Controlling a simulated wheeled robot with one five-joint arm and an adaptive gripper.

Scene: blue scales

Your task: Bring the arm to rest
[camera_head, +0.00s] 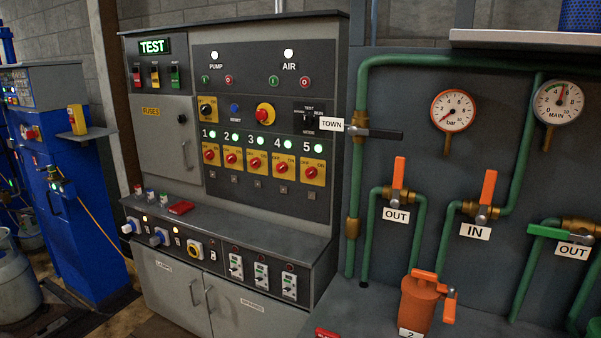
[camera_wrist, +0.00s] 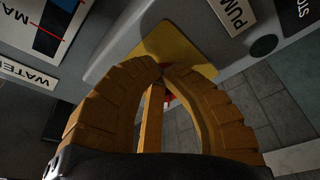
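My gripper (camera_wrist: 165,72) shows only in the wrist view. Its two ribbed orange-yellow fingers curve inward and their tips meet, or nearly so, with nothing seen held between them. A yellow plate (camera_wrist: 178,45) lies behind the fingertips on the edge of a grey panel (camera_wrist: 112,65). A small red part shows in the gap between the fingers, mostly hidden by them. I cannot tell whether the fingers touch the plate. The arm and gripper are out of the head view.
The head view shows a grey control cabinet (camera_head: 168,120) with switches and a lit TEST sign. Green pipes (camera_head: 526,140), valves and gauges stand at right. An orange canister (camera_head: 418,305) stands on the grey bench. Tiled floor (camera_wrist: 285,95) shows in the wrist view.

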